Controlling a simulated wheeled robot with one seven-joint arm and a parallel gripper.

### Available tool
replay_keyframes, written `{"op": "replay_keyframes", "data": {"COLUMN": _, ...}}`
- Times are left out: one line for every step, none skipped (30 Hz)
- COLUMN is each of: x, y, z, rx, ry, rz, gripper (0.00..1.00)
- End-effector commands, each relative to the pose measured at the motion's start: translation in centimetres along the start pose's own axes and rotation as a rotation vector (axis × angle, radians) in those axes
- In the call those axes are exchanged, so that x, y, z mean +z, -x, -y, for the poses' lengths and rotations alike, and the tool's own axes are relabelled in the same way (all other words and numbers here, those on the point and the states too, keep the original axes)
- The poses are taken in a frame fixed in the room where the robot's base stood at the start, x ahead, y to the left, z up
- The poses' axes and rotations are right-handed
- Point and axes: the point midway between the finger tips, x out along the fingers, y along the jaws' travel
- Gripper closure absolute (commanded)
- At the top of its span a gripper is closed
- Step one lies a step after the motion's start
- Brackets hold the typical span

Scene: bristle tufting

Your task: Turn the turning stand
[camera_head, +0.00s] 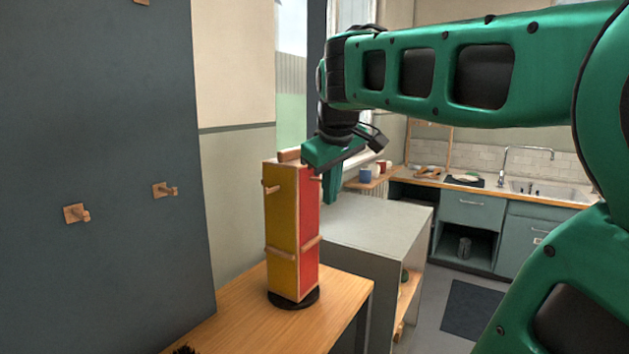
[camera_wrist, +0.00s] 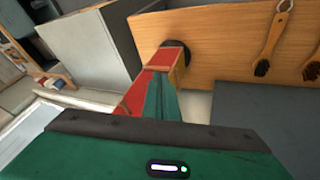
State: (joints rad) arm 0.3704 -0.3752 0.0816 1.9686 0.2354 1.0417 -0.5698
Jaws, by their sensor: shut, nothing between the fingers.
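The turning stand (camera_head: 292,232) is a tall upright block on a round black base (camera_head: 293,298), standing on a wooden table. In the head view one side is yellow and the other red, with wooden pegs on its faces. My gripper (camera_head: 331,190) is at the upper right of the stand, beside the top of the red side. It is shut. In the wrist view the stand (camera_wrist: 135,100) shows its red side, partly hidden behind my green gripper (camera_wrist: 162,84). I cannot tell whether the fingers touch the stand.
The wooden table (camera_head: 232,318) has free room left of the stand. A grey cabinet (camera_head: 372,228) stands close behind it on the right. A dark wall panel (camera_head: 110,190) with wooden pegs is at left. Brushes (camera_wrist: 270,50) show in the wrist view.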

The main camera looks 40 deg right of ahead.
Motion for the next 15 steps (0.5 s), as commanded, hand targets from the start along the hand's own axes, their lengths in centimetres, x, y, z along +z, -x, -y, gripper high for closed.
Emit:
{"op": "replay_keyframes", "data": {"x": -2.3, "y": 1.5, "z": -0.5, "rx": 0.02, "ry": 0.046, "rz": -0.038, "gripper": 1.0}}
{"op": "replay_keyframes", "data": {"x": -3.4, "y": 2.3, "z": -0.7, "rx": 0.03, "ry": 0.073, "rz": -0.057, "gripper": 1.0}}
{"op": "replay_keyframes", "data": {"x": -4.6, "y": 3.1, "z": -0.8, "rx": 0.041, "ry": 0.104, "rz": -0.078, "gripper": 1.0}}
{"op": "replay_keyframes", "data": {"x": -5.4, "y": 3.7, "z": -1.0, "rx": 0.048, "ry": 0.124, "rz": -0.092, "gripper": 1.0}}
{"op": "replay_keyframes", "data": {"x": -6.0, "y": 4.1, "z": -1.1, "rx": 0.054, "ry": 0.139, "rz": -0.102, "gripper": 1.0}}
{"op": "replay_keyframes", "data": {"x": -6.7, "y": 4.6, "z": -1.1, "rx": 0.061, "ry": 0.157, "rz": -0.114, "gripper": 1.0}}
{"op": "replay_keyframes", "data": {"x": -7.0, "y": 4.9, "z": -1.2, "rx": 0.064, "ry": 0.165, "rz": -0.12, "gripper": 1.0}}
{"op": "replay_keyframes", "data": {"x": -7.2, "y": 5.0, "z": -1.3, "rx": 0.067, "ry": 0.172, "rz": -0.124, "gripper": 1.0}}
{"op": "replay_keyframes", "data": {"x": -7.5, "y": 5.0, "z": -1.3, "rx": 0.07, "ry": 0.178, "rz": -0.128, "gripper": 1.0}}
{"op": "replay_keyframes", "data": {"x": -7.6, "y": 4.9, "z": -1.3, "rx": 0.07, "ry": 0.181, "rz": -0.129, "gripper": 1.0}}
{"op": "replay_keyframes", "data": {"x": -7.6, "y": 4.7, "z": -1.4, "rx": 0.07, "ry": 0.181, "rz": -0.128, "gripper": 1.0}}
{"op": "replay_keyframes", "data": {"x": -7.6, "y": 4.2, "z": -1.4, "rx": 0.07, "ry": 0.181, "rz": -0.127, "gripper": 1.0}}
{"op": "replay_keyframes", "data": {"x": -7.6, "y": 3.8, "z": -1.4, "rx": 0.069, "ry": 0.181, "rz": -0.126, "gripper": 1.0}}
{"op": "replay_keyframes", "data": {"x": -7.7, "y": 3.4, "z": -1.4, "rx": 0.069, "ry": 0.18, "rz": -0.126, "gripper": 1.0}}
{"op": "replay_keyframes", "data": {"x": -7.7, "y": 2.7, "z": -1.5, "rx": 0.068, "ry": 0.179, "rz": -0.124, "gripper": 1.0}}
